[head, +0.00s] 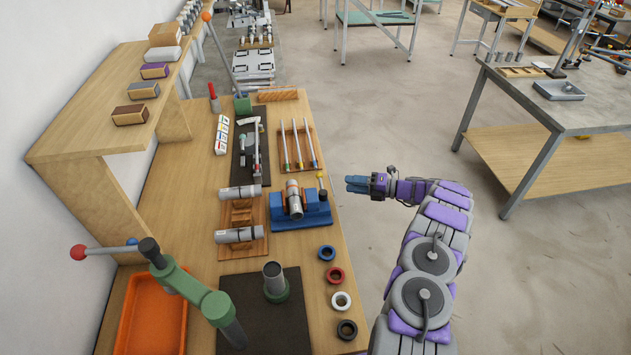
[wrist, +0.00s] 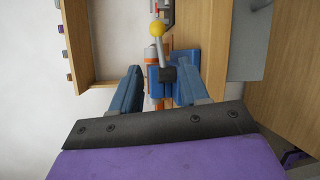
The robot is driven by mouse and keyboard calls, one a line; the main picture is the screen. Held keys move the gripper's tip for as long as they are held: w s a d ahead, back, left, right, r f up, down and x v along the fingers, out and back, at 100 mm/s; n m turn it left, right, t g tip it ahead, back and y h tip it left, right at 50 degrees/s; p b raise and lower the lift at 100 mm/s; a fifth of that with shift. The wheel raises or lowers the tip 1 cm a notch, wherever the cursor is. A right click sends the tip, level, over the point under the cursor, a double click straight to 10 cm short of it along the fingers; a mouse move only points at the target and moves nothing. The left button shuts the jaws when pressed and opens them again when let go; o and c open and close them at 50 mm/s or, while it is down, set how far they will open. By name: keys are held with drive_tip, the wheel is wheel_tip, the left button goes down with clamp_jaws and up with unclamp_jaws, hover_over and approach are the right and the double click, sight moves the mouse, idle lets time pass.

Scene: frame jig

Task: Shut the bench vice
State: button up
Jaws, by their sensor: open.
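The blue bench vice (head: 318,214) stands at the right edge of the wooden bench, with a grey and orange cylinder (head: 294,199) lying in it. A lever with a yellow knob (head: 320,175) rises at its right end. My gripper (head: 357,184) is in the air to the right of the vice, past the bench edge, pointing at it. The wrist view shows the gripper (wrist: 157,76) open and empty, with its blue fingers apart. The yellow knob (wrist: 157,28) and lever appear beyond the fingers, in front of the vice (wrist: 154,75). How far its jaws are apart cannot be told.
Two grey cylinders (head: 240,192) lie on a wooden cradle left of the vice. A rack of rods (head: 299,145) stands behind it. Several rings (head: 335,275) lie in front along the bench edge. A green lever press (head: 187,285) stands at front left. Right of the bench is open floor.

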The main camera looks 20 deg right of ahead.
sight(321, 185)
drive_tip(key=b+x, duration=0.1)
drive_tip(key=x, duration=1.2)
drive_tip(key=shift+w+a, duration=0.15)
drive_tip(key=shift+a, duration=0.1)
drive_tip(key=shift+c, duration=0.3)
clamp_jaws()
drive_tip(key=shift+r, duration=0.1)
